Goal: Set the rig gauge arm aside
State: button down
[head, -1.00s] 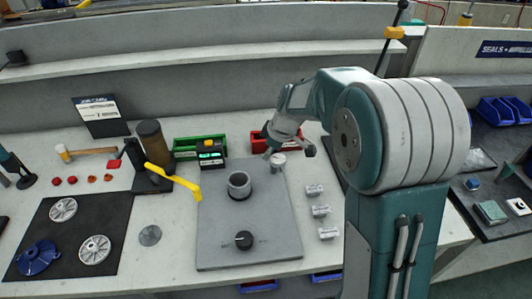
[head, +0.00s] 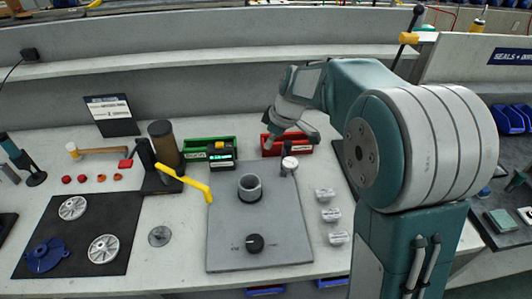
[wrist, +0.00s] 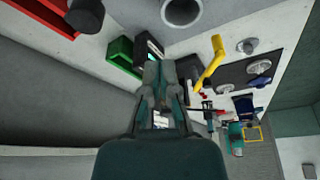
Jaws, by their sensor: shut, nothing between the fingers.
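The yellow gauge arm (head: 183,182) reaches out from a black post (head: 147,160) on a dark base. Its bent free end lies over the left edge of the grey rig plate (head: 225,225). The arm also shows in the wrist view (wrist: 210,62), right of my fingers. My gripper (head: 270,142) is at the back of the bench, in front of the red bin and well right of the yellow arm, not touching it. In the wrist view my gripper (wrist: 152,68) has its fingers together with nothing between them.
A grey ring (head: 250,188) and black knob (head: 255,243) are on the plate. A small round-headed part (head: 290,163) stands at its back right corner. Green (head: 208,150) and red (head: 300,146) bins stand behind. A brown cylinder (head: 164,140) stands behind the post.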

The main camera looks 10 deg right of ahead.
jog(key=s+d+r+m+t+h, duration=0.1)
jog(key=s+d+r+m, duration=0.2)
jog(key=s+r, duration=0.3)
jog(key=s+d+r+m+t, duration=0.1)
jog(key=s+d+r+m, duration=0.2)
jog(key=s, duration=0.5)
jog(key=s+d+m+h, duration=0.1)
jog(key=s+m, duration=0.2)
jog(key=s, duration=0.4)
jog(key=s+d+f+m+t+h, duration=0.1)
jog(key=s+m, duration=0.2)
jog(key=s, duration=0.4)
jog(key=shift+d+f+t, duration=0.3)
jog(key=shift+w, duration=0.1)
dwell(0.8)
